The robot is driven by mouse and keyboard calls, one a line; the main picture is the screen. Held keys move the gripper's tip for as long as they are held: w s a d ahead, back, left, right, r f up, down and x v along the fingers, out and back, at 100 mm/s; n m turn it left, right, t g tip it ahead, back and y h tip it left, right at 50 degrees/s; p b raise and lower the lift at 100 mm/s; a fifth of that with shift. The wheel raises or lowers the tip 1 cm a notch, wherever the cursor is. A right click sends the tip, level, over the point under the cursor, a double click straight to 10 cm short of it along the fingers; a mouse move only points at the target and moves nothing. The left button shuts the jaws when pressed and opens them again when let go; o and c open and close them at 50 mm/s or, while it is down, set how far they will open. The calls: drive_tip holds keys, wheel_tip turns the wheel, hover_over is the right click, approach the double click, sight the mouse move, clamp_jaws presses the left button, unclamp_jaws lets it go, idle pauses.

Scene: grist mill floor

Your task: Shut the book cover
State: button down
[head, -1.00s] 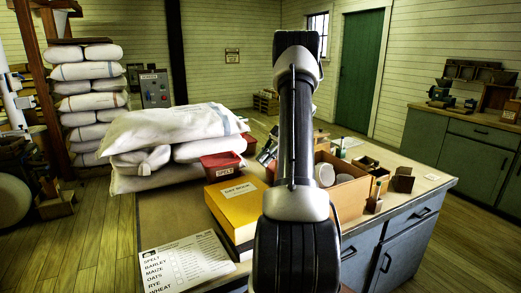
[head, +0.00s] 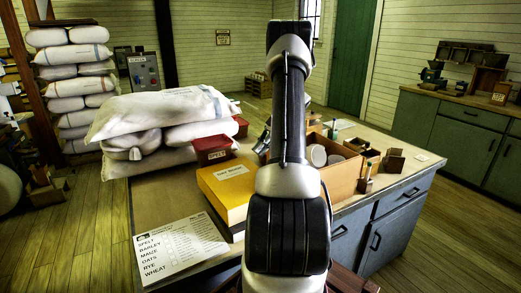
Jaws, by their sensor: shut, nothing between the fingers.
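The book (head: 228,190) is thick and yellow with a small dark-lettered label on top. It lies on the table left of my arm, and its yellow cover looks flat over the pages. My arm rises through the middle of the head view and hides the book's right-hand surroundings.
A printed grain card (head: 180,246) lies in front of the book. A red bin (head: 212,150) and white sacks (head: 165,118) stand behind it. A wooden crate (head: 345,181) with pale cups stands right of my arm. A green-grey counter (head: 465,130) runs along the right.

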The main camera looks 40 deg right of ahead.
drive_tip(key=shift+r, duration=0.1)
drive_tip(key=v, duration=1.3)
drive_tip(key=shift+a+r, duration=0.3)
drive_tip(key=shift+a, duration=0.05)
